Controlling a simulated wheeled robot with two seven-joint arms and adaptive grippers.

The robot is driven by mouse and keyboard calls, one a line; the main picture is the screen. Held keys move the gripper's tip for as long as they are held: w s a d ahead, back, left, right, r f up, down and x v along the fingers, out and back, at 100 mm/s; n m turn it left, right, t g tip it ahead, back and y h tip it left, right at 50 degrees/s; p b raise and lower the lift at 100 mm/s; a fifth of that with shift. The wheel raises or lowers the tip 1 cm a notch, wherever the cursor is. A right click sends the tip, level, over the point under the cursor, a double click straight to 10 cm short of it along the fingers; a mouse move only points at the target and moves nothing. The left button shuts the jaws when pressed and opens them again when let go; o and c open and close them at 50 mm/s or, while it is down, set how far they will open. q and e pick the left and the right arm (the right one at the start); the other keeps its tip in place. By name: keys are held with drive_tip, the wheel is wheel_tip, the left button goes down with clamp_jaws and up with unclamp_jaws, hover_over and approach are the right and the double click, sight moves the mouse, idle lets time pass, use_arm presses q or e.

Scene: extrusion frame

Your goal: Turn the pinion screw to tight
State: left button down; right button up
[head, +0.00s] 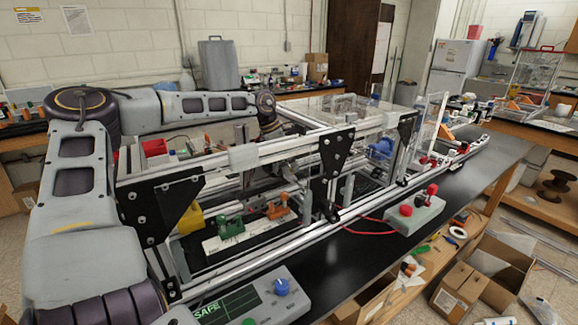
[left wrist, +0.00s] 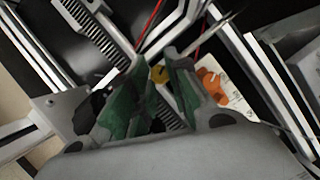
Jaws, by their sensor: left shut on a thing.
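A small brass-yellow round head with a dark slot, which looks like the pinion screw (left wrist: 158,74), shows between the fingers of my left gripper (left wrist: 155,62) in the left wrist view. The two green-grey fingers sit on either side of it, and their exact contact is hard to see. A toothed rack (left wrist: 88,28) runs beside it, and more teeth show between the fingers. In the head view my left arm reaches over the extrusion frame (head: 235,160), and its gripper is largely hidden behind the rails. My right gripper is in neither view.
An orange part (head: 278,208) and a green part (head: 232,228) stand on a white plate inside the frame. A box with a SAFE display (head: 240,302) and a red-button box (head: 414,214) are on the black bench (head: 450,200). Rails and black brackets crowd the gripper.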

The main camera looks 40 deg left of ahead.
use_arm(q)
drive_tip(key=shift+m+h, duration=0.3)
drive_tip(key=shift+m, duration=0.2)
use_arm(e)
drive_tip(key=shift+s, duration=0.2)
use_arm(q)
drive_tip(key=shift+w, duration=0.1)
drive_tip(key=c, duration=1.8)
unclamp_jaws()
drive_tip(key=o, duration=0.5)
drive_tip(key=shift+c, duration=0.2)
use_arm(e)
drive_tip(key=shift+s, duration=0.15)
use_arm(q)
drive_tip(key=shift+d+n+t+y, duration=0.1)
drive_tip(key=shift+n+t+y, duration=0.35)
drive_tip(key=shift+n, duration=1.25)
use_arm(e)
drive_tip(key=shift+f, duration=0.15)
use_arm(q)
drive_tip(key=shift+d+n+y+b, duration=0.1)
drive_tip(key=shift+n+y+b, duration=0.3)
drive_tip(key=shift+n, duration=0.6)
drive_tip(key=shift+d+n+y+b, duration=0.1)
drive_tip(key=shift+n+y, duration=0.45)
drive_tip(key=shift+n, duration=0.45)
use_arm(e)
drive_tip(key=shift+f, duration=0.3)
